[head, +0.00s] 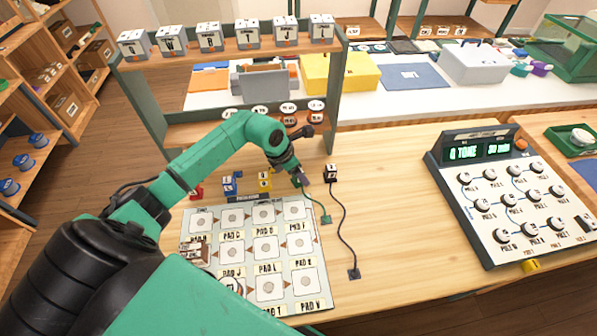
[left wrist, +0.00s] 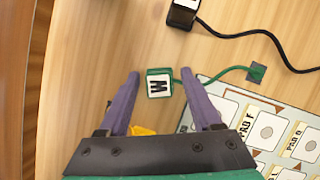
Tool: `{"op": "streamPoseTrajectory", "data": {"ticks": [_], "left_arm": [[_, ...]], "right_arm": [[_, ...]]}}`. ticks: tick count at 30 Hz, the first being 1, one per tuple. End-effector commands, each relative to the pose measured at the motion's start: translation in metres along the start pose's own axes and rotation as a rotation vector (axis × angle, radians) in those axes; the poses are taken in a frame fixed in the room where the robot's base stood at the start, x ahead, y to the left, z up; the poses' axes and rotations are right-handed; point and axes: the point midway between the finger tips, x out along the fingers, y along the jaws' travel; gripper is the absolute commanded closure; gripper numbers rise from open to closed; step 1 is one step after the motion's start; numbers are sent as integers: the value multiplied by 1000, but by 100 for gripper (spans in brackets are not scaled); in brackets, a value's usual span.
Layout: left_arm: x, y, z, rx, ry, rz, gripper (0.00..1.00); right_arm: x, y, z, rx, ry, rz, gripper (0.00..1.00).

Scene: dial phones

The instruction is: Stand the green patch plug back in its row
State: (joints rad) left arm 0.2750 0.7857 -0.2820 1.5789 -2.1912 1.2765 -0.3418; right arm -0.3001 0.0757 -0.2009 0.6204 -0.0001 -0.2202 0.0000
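The green patch plug (left wrist: 159,84) has a white lettered face and a green cable that runs to a small socket plate (left wrist: 257,72). My left gripper (left wrist: 160,76) is open, with one purple finger on each side of the plug and gaps visible between. In the head view my left gripper (head: 302,180) is low over the table, mostly hiding the green plug. The green cable (head: 315,205) shows there. In the row are a blue plug (head: 230,184), a yellow plug (head: 264,181), a partly hidden red plug (head: 196,193) and a black plug (head: 331,173). My right gripper is out of view.
A pad board (head: 258,222) lies just in front of the plugs. The black plug's cable (head: 345,225) crosses the table to its right. A dial console (head: 515,200) stands far right, with clear tabletop between. A shelf rack (head: 230,50) stands behind.

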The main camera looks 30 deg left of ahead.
Motion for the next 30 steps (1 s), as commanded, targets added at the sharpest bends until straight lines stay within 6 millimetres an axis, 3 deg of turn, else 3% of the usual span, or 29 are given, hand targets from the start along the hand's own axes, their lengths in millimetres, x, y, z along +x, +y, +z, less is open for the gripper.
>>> {"op": "streamPoseTrajectory", "data": {"ticks": [8, 21, 30], "left_arm": [[-14, 1, 0, 2, -1, 3, 34], [-112, 1, 0, 2, 0, 3, 34], [-122, 0, 1, 0, -1, 0, 34]], "right_arm": [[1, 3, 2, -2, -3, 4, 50], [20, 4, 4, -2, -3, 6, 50], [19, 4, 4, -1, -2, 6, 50]]}}
